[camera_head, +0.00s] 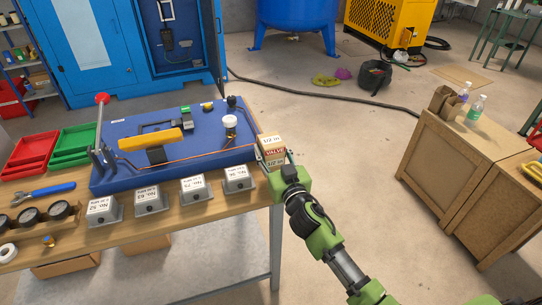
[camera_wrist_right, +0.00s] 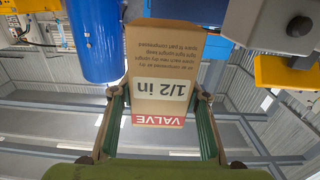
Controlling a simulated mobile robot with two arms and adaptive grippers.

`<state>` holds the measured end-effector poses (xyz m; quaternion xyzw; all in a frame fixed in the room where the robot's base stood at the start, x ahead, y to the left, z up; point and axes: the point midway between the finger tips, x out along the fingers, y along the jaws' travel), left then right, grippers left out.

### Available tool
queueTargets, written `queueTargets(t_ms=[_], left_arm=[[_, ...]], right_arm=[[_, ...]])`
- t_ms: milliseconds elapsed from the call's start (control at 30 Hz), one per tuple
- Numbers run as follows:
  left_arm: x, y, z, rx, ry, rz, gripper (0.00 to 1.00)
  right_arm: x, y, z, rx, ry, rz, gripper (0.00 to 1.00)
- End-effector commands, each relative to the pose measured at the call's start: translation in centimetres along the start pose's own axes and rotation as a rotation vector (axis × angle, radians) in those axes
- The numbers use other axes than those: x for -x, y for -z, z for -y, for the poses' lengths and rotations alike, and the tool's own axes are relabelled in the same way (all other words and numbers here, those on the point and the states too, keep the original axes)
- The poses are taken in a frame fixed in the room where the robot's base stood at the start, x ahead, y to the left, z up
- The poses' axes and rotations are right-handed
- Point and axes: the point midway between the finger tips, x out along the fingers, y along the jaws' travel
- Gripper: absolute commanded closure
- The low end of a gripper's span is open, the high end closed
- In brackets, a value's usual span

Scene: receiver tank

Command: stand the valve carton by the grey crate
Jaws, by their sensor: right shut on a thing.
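The valve carton (camera_head: 271,145) is a small tan box with a red VALVE band and "1/2 in" labels. It is at the right end of the workbench, right of the blue board, and looks upright. My right gripper (camera_head: 273,156) is shut on it. In the right wrist view the carton (camera_wrist_right: 160,65) sits between the two fingers (camera_wrist_right: 160,98), its print upside down in the picture. I cannot tell whether its base touches the bench. No open grey crate shows clearly; several small grey numbered boxes (camera_head: 149,201) stand along the bench front. My left gripper is out of view.
The blue board (camera_head: 205,150) carries a red-knobbed lever, a yellow bar and a white-capped fitting. Red (camera_head: 30,153) and green (camera_head: 75,146) trays, a blue wrench (camera_head: 40,192) and gauges (camera_head: 30,217) lie left. A wooden cabinet (camera_head: 455,170) stands right, across open floor.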

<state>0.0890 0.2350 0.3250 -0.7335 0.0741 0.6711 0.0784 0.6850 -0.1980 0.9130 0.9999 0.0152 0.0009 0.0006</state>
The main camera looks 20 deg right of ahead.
Motion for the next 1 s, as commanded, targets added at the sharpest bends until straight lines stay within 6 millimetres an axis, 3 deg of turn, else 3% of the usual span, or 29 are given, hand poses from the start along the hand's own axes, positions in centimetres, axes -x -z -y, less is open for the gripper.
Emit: queueTargets(t_ms=[33, 200, 400, 633, 867, 1000], left_arm=[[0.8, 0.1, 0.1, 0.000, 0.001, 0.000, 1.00], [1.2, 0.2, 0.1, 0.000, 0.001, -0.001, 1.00], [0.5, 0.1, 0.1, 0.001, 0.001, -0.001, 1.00], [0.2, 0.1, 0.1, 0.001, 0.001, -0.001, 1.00], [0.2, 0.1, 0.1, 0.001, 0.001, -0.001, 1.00], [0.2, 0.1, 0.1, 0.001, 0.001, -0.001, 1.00]], right_arm=[[1.1, 1.7, 0.9, -0.003, 0.009, -0.003, 0.97], [4.1, 5.6, 2.5, -0.005, 0.008, -0.004, 0.97], [8.3, 7.2, 4.8, -0.007, 0.007, -0.001, 0.97], [11.0, 8.6, 6.2, -0.005, 0.005, 0.000, 0.97], [12.2, 8.7, 6.3, -0.006, 0.003, 0.002, 0.97], [14.4, 7.8, 5.3, -0.016, -0.004, 0.007, 0.97]])
